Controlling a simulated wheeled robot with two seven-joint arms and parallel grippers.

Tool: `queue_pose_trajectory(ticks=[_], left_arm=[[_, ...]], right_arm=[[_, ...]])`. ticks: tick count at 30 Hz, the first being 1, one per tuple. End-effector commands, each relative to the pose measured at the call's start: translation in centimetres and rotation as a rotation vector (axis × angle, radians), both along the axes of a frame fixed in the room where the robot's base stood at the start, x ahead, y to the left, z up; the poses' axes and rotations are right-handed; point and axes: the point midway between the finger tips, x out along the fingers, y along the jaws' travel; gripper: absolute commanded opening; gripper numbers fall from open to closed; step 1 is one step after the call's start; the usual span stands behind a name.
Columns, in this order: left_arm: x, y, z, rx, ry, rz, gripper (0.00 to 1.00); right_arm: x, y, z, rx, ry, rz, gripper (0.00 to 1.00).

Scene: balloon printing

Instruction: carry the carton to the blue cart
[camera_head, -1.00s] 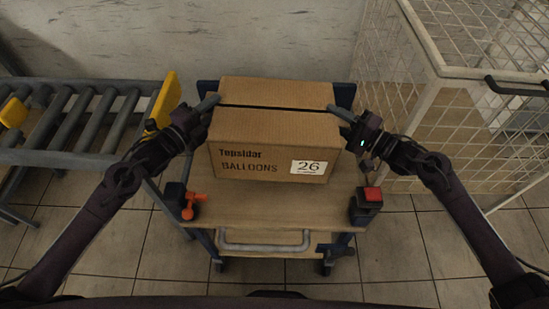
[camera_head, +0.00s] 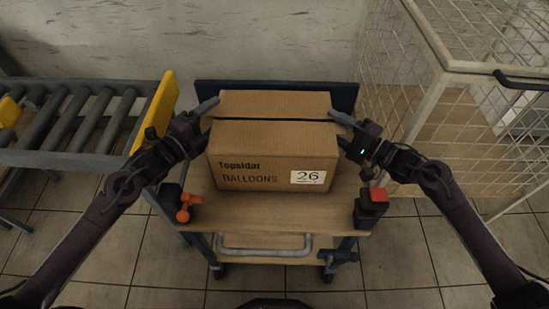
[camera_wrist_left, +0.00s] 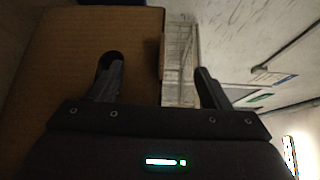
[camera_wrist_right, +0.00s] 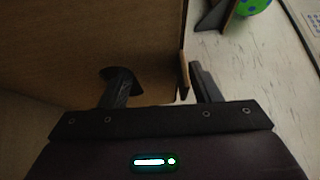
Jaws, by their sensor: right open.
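The brown carton (camera_head: 270,140), marked "BALLOONS" and 26, sits upright on the wooden deck of the blue cart (camera_head: 285,218). My left gripper (camera_head: 207,118) is at its left side and my right gripper (camera_head: 338,127) at its right side. In the left wrist view, the jaws (camera_wrist_left: 160,85) are apart, one finger at a dark hand hole in the carton wall (camera_wrist_left: 60,60) and the other outside its edge. In the right wrist view, the jaws (camera_wrist_right: 160,88) are likewise apart, one finger at a hand hole. Whether the fingers touch the cardboard is unclear.
A roller conveyor (camera_head: 70,125) with a yellow end plate (camera_head: 153,110) stands close on the left. A wire cage (camera_head: 480,75) stands on the right. An orange knob (camera_head: 184,212) and a red button box (camera_head: 373,203) flank the cart's front handle (camera_head: 265,248). A wall is behind.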

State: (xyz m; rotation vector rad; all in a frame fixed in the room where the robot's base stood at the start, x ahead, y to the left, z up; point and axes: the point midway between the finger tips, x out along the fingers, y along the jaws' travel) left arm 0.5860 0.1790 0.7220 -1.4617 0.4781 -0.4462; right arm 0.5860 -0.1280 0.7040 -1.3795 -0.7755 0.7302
Motion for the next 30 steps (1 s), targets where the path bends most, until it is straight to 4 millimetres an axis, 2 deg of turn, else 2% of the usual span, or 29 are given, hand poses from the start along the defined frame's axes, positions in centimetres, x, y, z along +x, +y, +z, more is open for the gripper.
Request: queue_pose_trajectory(ticks=[1,5,16,25,30], left_arm=[[0.0,-0.1,0.1,-0.001,-0.002,-0.001,0.77],[0.0,-0.1,0.1,-0.001,-0.002,-0.001,0.94],[-0.5,0.3,0.0,0.001,0.001,0.0,0.94],[-4.3,2.8,0.0,0.004,0.004,-0.001,0.94],[-5.7,3.9,0.1,0.002,0.002,0.001,0.94]], right_arm=[[0.0,0.0,0.0,0.001,0.001,0.001,0.57],[0.0,0.1,0.0,0.001,0.001,0.001,0.57],[0.0,0.1,0.0,0.001,0.001,0.001,0.57],[0.0,0.1,0.0,0.001,0.001,0.001,0.57],[0.0,0.1,0.0,0.001,0.001,0.001,0.57]])
